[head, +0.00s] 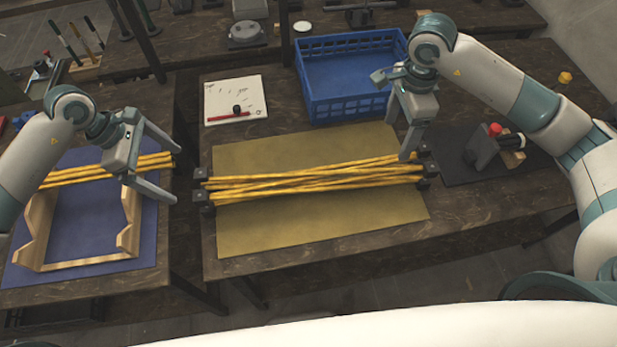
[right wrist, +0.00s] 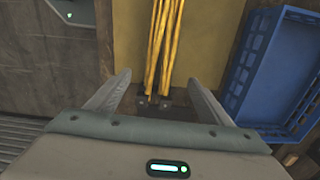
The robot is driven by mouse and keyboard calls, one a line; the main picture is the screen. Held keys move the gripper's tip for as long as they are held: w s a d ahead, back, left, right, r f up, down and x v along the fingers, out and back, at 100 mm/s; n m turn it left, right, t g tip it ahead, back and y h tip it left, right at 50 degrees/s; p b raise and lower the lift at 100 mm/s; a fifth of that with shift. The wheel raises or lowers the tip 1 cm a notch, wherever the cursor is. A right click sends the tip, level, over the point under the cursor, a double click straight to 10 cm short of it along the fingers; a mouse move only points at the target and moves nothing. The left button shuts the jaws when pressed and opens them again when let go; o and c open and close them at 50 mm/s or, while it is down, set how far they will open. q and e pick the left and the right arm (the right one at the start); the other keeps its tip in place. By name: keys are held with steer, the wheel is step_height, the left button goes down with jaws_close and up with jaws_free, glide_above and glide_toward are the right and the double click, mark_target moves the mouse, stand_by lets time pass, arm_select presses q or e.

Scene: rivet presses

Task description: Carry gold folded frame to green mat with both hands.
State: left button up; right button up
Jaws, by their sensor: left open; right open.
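The gold folded frame (head: 310,179), a bundle of long crossing yellow bars with dark end blocks, lies across the olive-green mat (head: 330,225) on the middle table. My right gripper (head: 394,120) is open above the frame's right end. In the right wrist view the frame's bars (right wrist: 158,45) run between the open fingers of the right gripper (right wrist: 159,77), with the end blocks just below; I cannot tell whether they touch. My left gripper (head: 175,174) is open and empty, to the left of the frame's left end and apart from it.
A blue crate (head: 348,111) stands behind the mat. A white sheet (head: 220,113) with small items lies left of it. A dark mat (head: 456,172) with a press is at right. More yellow bars (head: 75,177) and a wooden cradle (head: 85,265) sit on a blue mat (head: 85,223) at left.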

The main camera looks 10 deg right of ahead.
mark_target(208, 194)
arm_select(q)
steer(key=x, duration=1.5)
steer(key=shift+d, duration=0.1)
arm_select(e)
step_height(208, 194, down, 15)
steer(key=shift+f, duration=0.1)
arm_select(q)
steer(key=c, duration=1.5)
arm_select(e)
steer(key=c, duration=1.5)
arm_select(q)
steer(key=c, duration=0.5)
arm_select(e)
jaws_close()
arm_select(q)
steer(key=shift+c, duration=0.7)
